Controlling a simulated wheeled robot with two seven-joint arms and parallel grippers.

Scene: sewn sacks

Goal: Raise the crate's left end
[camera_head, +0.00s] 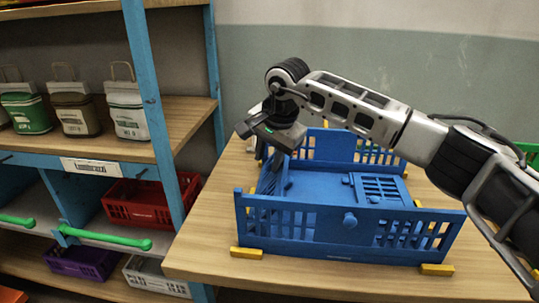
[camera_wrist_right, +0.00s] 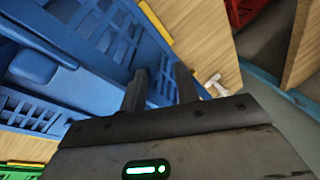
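The blue crate (camera_head: 335,235) stands on the wooden table, apparently level, with slatted walls and a round knob on its near side. My right gripper (camera_head: 270,170) reaches down over the crate's left end. In the right wrist view its two dark fingers (camera_wrist_right: 161,88) are apart, with part of the crate's slatted blue wall (camera_wrist_right: 160,80) showing between them. I cannot tell whether either finger touches the wall. The crate's inside (camera_wrist_right: 85,80) shows at the left of that view. My left gripper is not in view.
Yellow blocks (camera_head: 437,269) sit at the crate's corners on the table (camera_head: 205,245). A blue-framed shelf (camera_head: 150,95) with bags, a red crate (camera_head: 140,205) and green bars stands to the left. A green object (camera_head: 528,155) is behind my right arm.

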